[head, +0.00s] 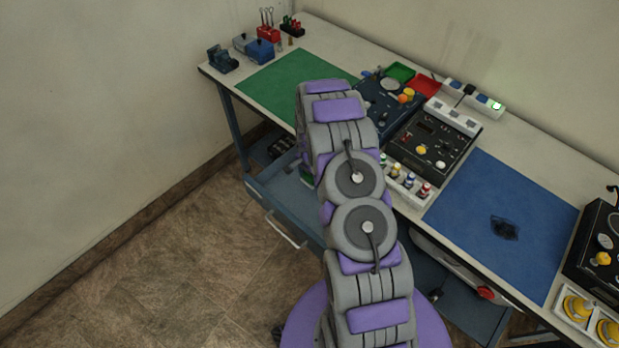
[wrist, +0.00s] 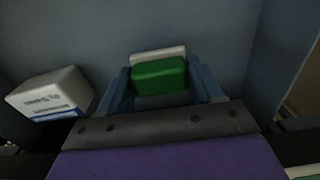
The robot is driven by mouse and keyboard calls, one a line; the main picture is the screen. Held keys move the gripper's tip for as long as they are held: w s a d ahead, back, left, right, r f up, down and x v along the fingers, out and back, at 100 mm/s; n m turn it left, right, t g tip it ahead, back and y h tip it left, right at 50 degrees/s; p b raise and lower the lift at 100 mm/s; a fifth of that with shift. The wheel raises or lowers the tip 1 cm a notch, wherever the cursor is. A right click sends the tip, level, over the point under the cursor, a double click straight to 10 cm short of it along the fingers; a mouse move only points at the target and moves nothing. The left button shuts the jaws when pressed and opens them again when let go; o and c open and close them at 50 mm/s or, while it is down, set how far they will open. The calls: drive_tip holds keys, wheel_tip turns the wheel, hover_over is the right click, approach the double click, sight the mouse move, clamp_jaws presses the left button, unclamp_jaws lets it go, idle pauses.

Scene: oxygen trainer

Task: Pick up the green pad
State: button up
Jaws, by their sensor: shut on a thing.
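The green pad (wrist: 158,75) has a white layer on its far side and shows in the middle of the wrist view. My gripper (wrist: 161,88) has its two blue fingers on either side of the pad, shut on it. Blue-grey surfaces of the open drawer surround them; I cannot tell whether the pad touches the drawer floor. In the head view my arm reaches down to the drawer (head: 285,195) and hides most of the gripper and pad.
A white box with printed text (wrist: 50,95) lies left of my gripper. A drawer wall rises at right in the wrist view. Above the drawer, the workbench holds a green mat (head: 285,80), a blue mat (head: 480,205) and control boxes (head: 432,140). Floor at left is clear.

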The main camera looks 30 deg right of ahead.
drive_tip(key=s+a, duration=0.1)
drive_tip(key=s, duration=0.4)
drive_tip(key=s+p, duration=0.1)
drive_tip(key=s, duration=0.4)
drive_tip(key=s+a+r, duration=0.1)
drive_tip(key=s, duration=0.4)
drive_tip(key=shift+s+a+r, duration=0.1)
drive_tip(key=shift+a, duration=0.25)
